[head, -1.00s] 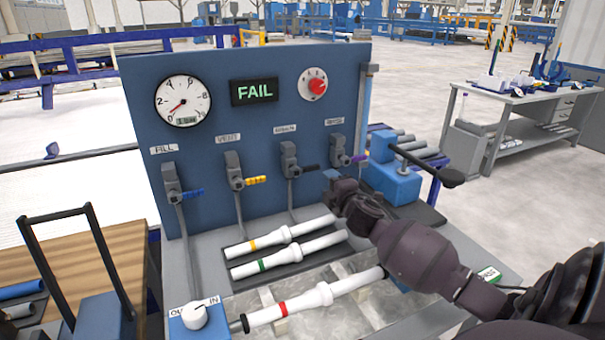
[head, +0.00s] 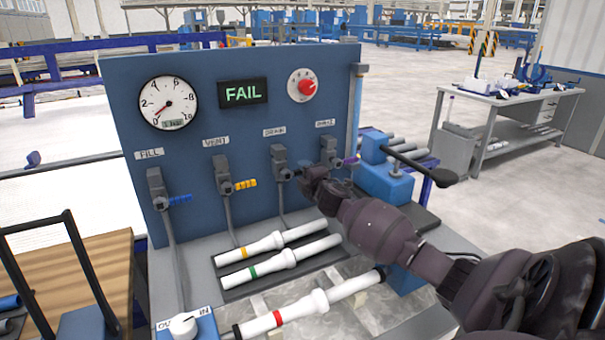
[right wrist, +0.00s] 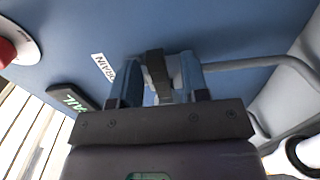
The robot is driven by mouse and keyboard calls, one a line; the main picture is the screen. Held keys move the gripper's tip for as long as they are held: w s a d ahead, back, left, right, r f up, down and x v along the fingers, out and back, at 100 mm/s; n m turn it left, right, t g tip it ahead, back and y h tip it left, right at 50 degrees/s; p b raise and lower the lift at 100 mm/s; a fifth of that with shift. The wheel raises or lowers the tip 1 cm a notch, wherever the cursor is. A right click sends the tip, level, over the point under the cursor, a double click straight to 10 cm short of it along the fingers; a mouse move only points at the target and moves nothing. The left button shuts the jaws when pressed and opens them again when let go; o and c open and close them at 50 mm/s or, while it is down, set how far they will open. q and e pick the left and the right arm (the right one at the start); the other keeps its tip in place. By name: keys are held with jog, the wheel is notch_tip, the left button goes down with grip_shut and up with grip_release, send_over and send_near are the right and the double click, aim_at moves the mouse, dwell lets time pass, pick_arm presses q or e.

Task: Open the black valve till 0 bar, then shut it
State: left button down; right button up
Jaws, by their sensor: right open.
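The black valve (head: 281,165) is the third from the left on the blue panel, with a grey body. In the right wrist view its black handle (right wrist: 157,72) lies between my right gripper's blue-grey fingers (right wrist: 160,85), below the DRAIN label. My right gripper (head: 303,178) is open, at the handle, and hides most of it in the head view. Whether the fingers touch the handle cannot be told. The round gauge (head: 168,103) has its red needle at the low end, near 0; its small digits are unreadable. My left gripper is not in view.
A FAIL display (head: 243,94) and a red knob (head: 302,85) are above the valves. The blue-handled (head: 160,190) and yellow-handled (head: 228,180) valves are left; a purple-handled one (head: 350,160) is close on the right.

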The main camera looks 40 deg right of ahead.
jog(key=shift+w+d, duration=0.15)
jog(key=shift+w, duration=0.25)
grip_shut()
